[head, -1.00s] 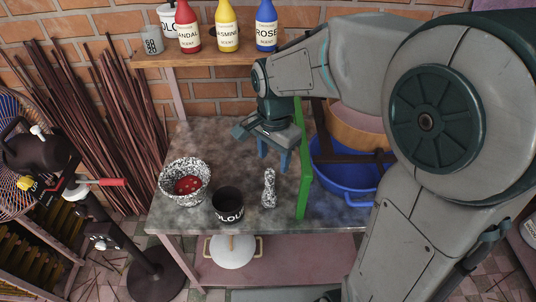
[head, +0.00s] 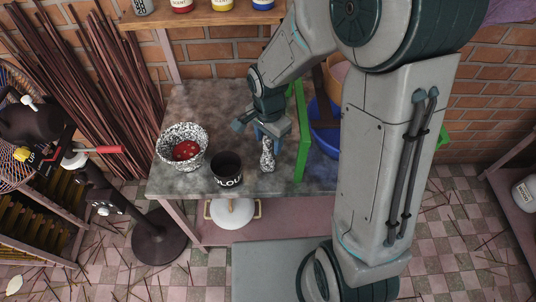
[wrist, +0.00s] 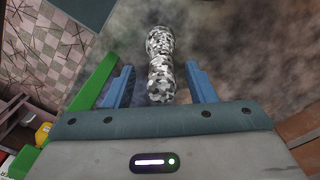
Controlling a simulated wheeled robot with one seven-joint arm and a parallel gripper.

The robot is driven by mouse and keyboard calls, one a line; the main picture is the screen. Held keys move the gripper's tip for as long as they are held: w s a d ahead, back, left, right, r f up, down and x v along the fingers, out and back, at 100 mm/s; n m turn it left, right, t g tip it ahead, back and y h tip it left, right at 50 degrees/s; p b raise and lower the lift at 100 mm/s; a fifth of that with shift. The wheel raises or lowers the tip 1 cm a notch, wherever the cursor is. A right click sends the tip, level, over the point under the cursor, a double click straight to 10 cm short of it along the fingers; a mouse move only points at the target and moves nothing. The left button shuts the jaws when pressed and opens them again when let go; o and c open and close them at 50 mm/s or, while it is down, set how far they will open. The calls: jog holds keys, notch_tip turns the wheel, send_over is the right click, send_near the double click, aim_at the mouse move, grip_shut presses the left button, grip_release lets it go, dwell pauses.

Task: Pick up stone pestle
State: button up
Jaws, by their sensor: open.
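The stone pestle (head: 267,155) is speckled black and white and stands or lies on the grey table near its front edge. In the wrist view the pestle (wrist: 160,65) runs lengthwise between the blue fingers of my gripper (wrist: 160,88), with a gap on each side. My gripper (head: 268,133) is open, just behind and above the pestle in the head view. A speckled stone mortar (head: 183,148) with red contents stands to the left on the table.
A black colour pot (head: 227,170) stands just left of the pestle. A green upright panel (head: 301,130) is close on the right, with a blue basin (head: 325,130) beyond it. The rear of the grey table (head: 205,100) is clear.

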aim_at(268, 153)
jog(key=shift+w+f, duration=0.1)
jog(key=shift+f, duration=1.4)
jog(key=c, duration=1.1)
